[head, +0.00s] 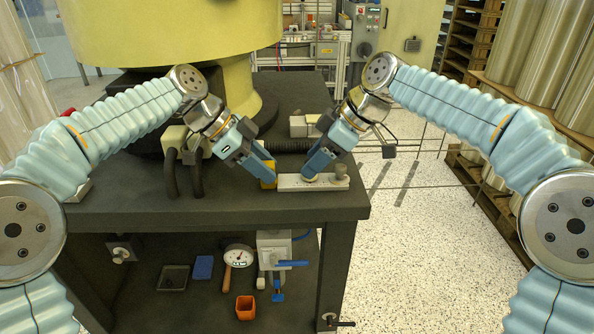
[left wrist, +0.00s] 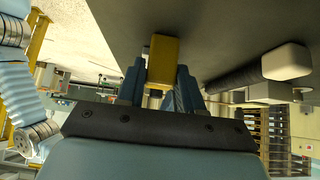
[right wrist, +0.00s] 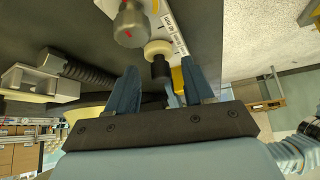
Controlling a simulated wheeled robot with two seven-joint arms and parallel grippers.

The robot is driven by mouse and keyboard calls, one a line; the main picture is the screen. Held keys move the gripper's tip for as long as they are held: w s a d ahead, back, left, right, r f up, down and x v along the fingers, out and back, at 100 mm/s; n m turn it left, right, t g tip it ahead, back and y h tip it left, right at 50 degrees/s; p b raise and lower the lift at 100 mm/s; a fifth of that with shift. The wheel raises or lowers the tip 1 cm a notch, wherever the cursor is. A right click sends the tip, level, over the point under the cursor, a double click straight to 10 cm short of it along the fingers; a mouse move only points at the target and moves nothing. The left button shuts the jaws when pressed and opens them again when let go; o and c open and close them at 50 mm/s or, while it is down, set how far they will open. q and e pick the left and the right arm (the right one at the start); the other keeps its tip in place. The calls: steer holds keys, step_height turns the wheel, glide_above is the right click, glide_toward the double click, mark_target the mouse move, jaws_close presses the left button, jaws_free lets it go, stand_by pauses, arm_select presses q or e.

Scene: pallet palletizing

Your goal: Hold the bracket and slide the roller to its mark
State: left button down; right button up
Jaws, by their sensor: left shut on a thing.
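The yellow bracket (head: 268,174) stands at the left end of a pale marked plate (head: 293,183) on the dark table. My left gripper (head: 264,173) is shut on it; the left wrist view shows the yellow block (left wrist: 163,58) between the fingers. My right gripper (head: 311,174) is low over the plate's middle. In the right wrist view its fingers (right wrist: 162,88) are apart, with a gap on each side of a black stem. That stem meets the cream roller (right wrist: 157,48). A grey metal knob (right wrist: 130,25) with a red spot is beside the roller, at the plate's right end.
A black ribbed hose (head: 287,146) and a pale block (head: 304,126) lie behind the plate. The big yellow machine (head: 170,30) rises at the back left. The table's right edge is close to the plate. A gauge (head: 238,256) and an orange cup (head: 245,307) are on the shelf below.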

steer(key=v, duration=1.2)
arm_select(q)
steer(key=c, duration=0.6)
jaws_free()
steer(key=shift+c, duration=0.2)
